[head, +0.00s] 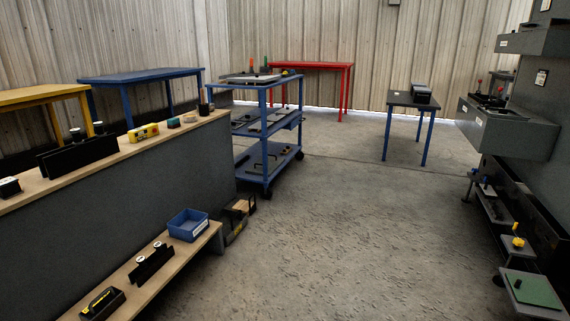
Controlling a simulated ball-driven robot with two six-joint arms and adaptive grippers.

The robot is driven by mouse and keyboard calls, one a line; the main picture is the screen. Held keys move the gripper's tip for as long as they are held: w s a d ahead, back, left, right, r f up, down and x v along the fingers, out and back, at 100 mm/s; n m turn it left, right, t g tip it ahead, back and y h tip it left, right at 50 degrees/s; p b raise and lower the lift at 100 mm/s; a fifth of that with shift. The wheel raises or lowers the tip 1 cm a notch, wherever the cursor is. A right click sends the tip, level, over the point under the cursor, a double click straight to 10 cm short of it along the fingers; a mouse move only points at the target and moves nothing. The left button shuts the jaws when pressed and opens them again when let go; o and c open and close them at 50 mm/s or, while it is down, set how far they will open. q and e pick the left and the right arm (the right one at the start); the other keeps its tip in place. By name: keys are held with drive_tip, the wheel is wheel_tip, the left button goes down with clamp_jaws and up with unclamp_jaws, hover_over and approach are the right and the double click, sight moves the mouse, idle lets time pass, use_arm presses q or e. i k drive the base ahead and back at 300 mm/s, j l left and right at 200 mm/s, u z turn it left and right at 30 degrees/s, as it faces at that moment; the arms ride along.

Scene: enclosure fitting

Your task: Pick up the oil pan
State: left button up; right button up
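Neither of my grippers shows in the head view. I cannot tell for certain which thing is the oil pan. A dark, box-like object (421,95) lies on a small dark table with blue legs (398,99) at the back right. A blue open bin (188,225) stands on the low wooden shelf (205,240) at the left. Flat grey and dark parts (250,77) lie on top of the blue trolley (265,130), too small to make out.
A long grey bench (110,210) with small items fills the left. A red table (325,67), a blue table (140,75) and a yellow table (40,95) stand along the walls. Grey wall-mounted stations (508,130) line the right. The middle floor (350,235) is clear.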

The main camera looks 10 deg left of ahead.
sight(224, 220)
drive_tip(key=i+l+u, duration=0.7)
drive_tip(key=i, duration=0.15)
drive_tip(key=i+l+u, duration=0.35)
drive_tip(key=l, duration=0.15)
drive_tip(key=i+l+u, duration=0.25)
drive_tip(key=i, duration=0.55)
drive_tip(key=i+l+u, duration=0.3)
drive_tip(key=i+l, duration=0.25)
drive_tip(key=i, duration=0.2)
drive_tip(key=i+l+u, duration=0.25)
drive_tip(key=i+l, duration=0.45)
